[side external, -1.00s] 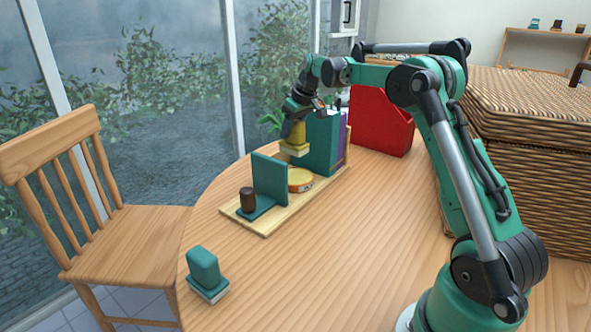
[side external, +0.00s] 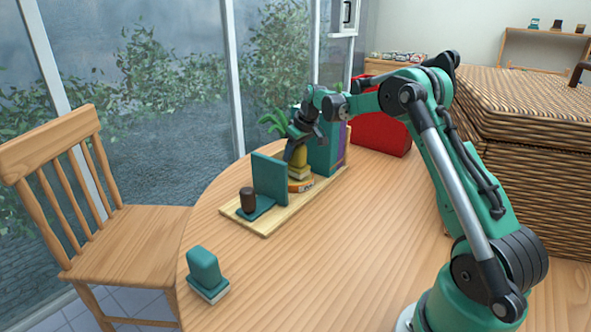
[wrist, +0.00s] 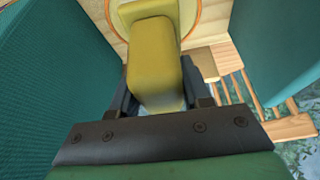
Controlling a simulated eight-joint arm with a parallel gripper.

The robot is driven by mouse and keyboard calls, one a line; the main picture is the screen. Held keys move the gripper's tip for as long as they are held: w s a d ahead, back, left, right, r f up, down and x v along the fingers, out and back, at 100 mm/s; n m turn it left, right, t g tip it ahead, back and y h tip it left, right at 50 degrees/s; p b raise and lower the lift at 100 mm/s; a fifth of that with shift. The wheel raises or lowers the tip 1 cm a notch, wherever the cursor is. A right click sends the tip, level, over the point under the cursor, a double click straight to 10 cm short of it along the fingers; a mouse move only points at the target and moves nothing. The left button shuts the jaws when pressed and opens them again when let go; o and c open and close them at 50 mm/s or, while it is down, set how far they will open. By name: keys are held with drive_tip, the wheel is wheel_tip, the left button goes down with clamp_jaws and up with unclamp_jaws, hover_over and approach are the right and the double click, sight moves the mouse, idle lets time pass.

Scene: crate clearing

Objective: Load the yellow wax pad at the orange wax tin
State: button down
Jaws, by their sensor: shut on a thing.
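My gripper (side external: 298,148) is shut on the yellow wax pad (side external: 300,162), a block with a paler layer at its bottom. The pad is upright and low over the orange wax tin (side external: 305,186), seeming to reach its top; I cannot tell whether they touch. The pad fills the middle of the wrist view (wrist: 154,60), between my fingers. The tin's round rim (wrist: 196,22) shows partly behind it; most of the tin's top is hidden. The tin stands on a wooden board (side external: 262,228) between a teal upright panel (side external: 270,178) and a larger teal block.
The larger teal block (side external: 322,155) stands close behind my gripper, with a purple item beside it. A dark brown cylinder (side external: 248,200) stands left of the panel. A red holder (side external: 382,132) stands behind. The table's front is clear.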

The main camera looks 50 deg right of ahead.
drive_tip(key=shift+f, duration=0.55)
idle(1.7)
drive_tip(key=shift+r, duration=0.15)
drive_tip(key=shift+r, duration=3.4)
